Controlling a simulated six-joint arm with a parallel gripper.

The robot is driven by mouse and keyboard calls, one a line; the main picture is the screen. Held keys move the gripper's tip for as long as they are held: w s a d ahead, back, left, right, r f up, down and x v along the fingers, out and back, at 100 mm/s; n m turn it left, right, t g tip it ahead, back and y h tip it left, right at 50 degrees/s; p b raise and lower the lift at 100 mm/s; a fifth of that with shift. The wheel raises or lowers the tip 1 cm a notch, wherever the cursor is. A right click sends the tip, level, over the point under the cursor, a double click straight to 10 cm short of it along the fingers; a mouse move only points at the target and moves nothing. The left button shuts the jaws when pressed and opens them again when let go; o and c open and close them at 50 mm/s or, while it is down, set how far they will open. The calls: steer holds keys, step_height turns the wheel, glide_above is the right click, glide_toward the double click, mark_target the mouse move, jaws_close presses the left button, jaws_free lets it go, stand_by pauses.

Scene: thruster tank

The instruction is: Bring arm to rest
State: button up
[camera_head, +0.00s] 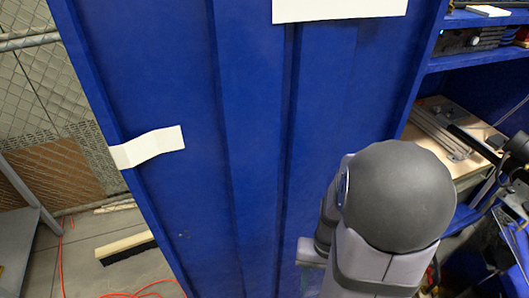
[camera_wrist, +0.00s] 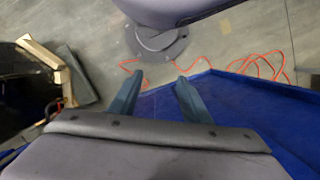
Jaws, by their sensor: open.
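My gripper (camera_wrist: 157,92) shows in the wrist view with its two blue-grey fingers apart and nothing between them. Beyond the fingers lie the grey floor and the edge of a blue panel. In the head view my arm (camera_head: 395,200) stands at the lower right, in front of the tall blue panel (camera_head: 255,150). The gripper's fingers cannot be made out in the head view.
A shelf unit (camera_head: 475,60) with tools stands at the right. A chain-link fence (camera_head: 40,90) and a broom head (camera_head: 125,247) are at the left. Orange cable (camera_wrist: 265,62) lies on the floor. Wooden blocks (camera_wrist: 42,55) lie at the wrist view's left.

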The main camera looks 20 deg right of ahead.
steer(key=w+a+r+n+t+h+p, duration=0.1)
steer(key=w+a+r+n+t+p, duration=0.15)
steer(key=w+a+r+n, duration=0.5)
step_height(320, 180, down, 47)
steer(key=a+m+b, duration=0.1)
steer(key=a+b, duration=0.1)
steer(key=b, duration=4.4)
steer(key=shift+s+r+b, duration=0.15)
steer(key=shift+s+b, duration=0.25)
